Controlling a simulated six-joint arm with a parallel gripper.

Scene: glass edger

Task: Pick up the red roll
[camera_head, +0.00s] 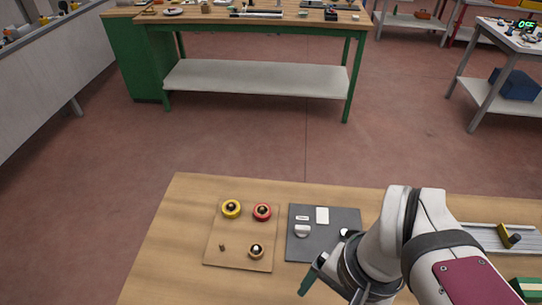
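The red roll (262,212) lies on a tan board (237,241) at the board's upper right corner, with a dark centre. My gripper (309,284) is low in the view, to the right of and below the board, apart from the red roll.
A dark grey mat (299,249) with small white items lies right of the board, partly behind my arm. A metal rail (490,237) lies at the far right. The wooden table (170,250) is clear left of the board. A green workbench (255,77) stands beyond.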

